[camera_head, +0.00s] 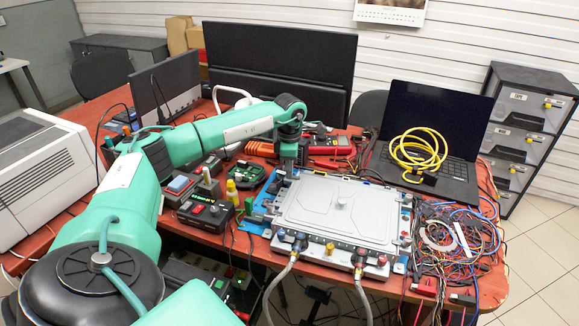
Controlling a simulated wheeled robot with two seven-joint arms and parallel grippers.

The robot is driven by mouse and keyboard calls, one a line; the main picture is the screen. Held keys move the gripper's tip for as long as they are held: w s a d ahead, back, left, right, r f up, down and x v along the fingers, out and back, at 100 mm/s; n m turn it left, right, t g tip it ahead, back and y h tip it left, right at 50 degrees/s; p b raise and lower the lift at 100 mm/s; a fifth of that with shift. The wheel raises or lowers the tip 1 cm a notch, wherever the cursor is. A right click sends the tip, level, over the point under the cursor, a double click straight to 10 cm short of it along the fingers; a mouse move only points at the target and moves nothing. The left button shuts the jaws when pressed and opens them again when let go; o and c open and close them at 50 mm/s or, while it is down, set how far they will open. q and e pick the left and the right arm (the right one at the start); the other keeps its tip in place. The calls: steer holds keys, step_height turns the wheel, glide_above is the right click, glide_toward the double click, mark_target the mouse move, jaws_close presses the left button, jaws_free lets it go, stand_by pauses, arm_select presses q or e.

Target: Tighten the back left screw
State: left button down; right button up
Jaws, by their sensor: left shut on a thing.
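A grey metal cold plate (340,220) with a round knob in its middle lies on the table. My left arm reaches in from the left over the table, and my left gripper (288,168) points down at the plate's back left corner. It is shut at the place of the back left screw; the screw itself is hidden by the gripper. Other small fittings show at the plate's right edge and corners. Two grey hoses (273,290) run from dark connectors at the plate's front edge. My right gripper is not in view.
A laptop (428,125) with a coiled yellow cable (418,150) stands behind right. A tangle of wires (455,240) lies right of the plate. Control boxes (205,212), a yellow bottle (232,192) and a red multimeter (330,145) crowd the left and back.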

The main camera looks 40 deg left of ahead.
arm_select(q)
steer(key=shift+w+r, duration=0.1)
steer(key=shift+r, duration=0.05)
stand_by(0.4)
steer(key=c, duration=1.3)
jaws_free()
step_height(320, 180, up, 14)
steer(key=shift+f, duration=0.15)
